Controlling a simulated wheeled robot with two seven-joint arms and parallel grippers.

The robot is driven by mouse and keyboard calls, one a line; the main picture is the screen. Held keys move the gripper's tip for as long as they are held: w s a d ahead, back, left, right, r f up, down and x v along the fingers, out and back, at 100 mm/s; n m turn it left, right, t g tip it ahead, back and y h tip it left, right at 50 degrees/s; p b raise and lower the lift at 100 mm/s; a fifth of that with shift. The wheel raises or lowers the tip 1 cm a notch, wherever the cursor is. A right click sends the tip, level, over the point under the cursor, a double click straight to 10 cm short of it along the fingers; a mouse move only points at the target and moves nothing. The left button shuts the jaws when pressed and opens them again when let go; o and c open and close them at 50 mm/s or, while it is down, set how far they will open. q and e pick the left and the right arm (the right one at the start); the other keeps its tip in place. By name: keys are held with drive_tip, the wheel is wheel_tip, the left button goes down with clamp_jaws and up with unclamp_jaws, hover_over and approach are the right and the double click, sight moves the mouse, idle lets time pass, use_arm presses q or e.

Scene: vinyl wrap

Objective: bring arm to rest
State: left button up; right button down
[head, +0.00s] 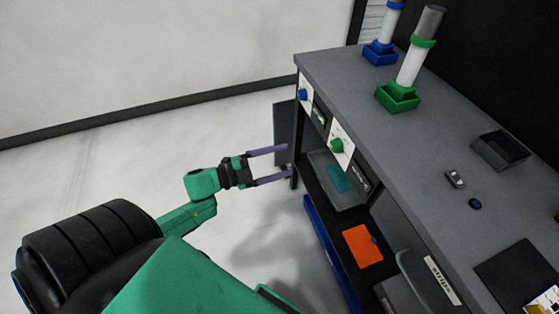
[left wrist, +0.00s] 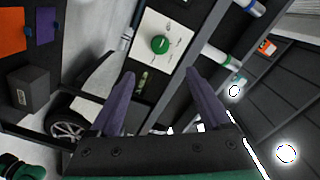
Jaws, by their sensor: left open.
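My left gripper (head: 286,162) is in the head view, its two purple fingers apart with nothing between them. It is held out over the pale floor, and its fingertips point at the left end of the grey workbench (head: 440,160). I cannot tell whether they touch it. The left wrist view also shows the open fingers (left wrist: 160,74), with a white panel and its green knob (left wrist: 160,44) beyond them. My left arm reaches in from the lower left of the head view. My right gripper is not in view.
Green (head: 398,97) and blue (head: 380,54) holders with white tubes stand on the bench's back left. A black tray (head: 500,150) sits farther right. Below, a shelf holds a grey bin and an orange sheet (head: 362,247).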

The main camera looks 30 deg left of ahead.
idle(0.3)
use_arm(q)
drive_tip(key=s+a+f+n+g+y+p, duration=0.1)
drive_tip(key=s+a+f+n+y+p, duration=0.2)
drive_tip(key=f, duration=0.5)
drive_tip(key=s+a+f+n+g+y+p, duration=0.1)
drive_tip(key=s+a+f+n+g+y, duration=0.2)
drive_tip(key=f+n, duration=0.45)
drive_tip(key=s+a+f+n+y+p, duration=0.25)
drive_tip(key=a+f+y, duration=0.2)
drive_tip(key=f, duration=0.55)
drive_tip(key=s+d+f+n+g, duration=0.1)
drive_tip(key=s+d+f+g, duration=0.1)
drive_tip(key=s, duration=0.5)
drive_tip(key=s+d+f+n+g+p, duration=0.1)
drive_tip(key=s+d+f+n+g, duration=0.1)
drive_tip(key=s, duration=0.6)
drive_tip(key=s+d+f+n+g+y+p, duration=0.1)
drive_tip(key=s+d+f+g, duration=0.3)
drive_tip(key=s+f, duration=0.3)
drive_tip(key=shift+s+f+g, duration=0.3)
drive_tip(key=shift+s+g, duration=0.1)
drive_tip(key=shift+s, duration=0.2)
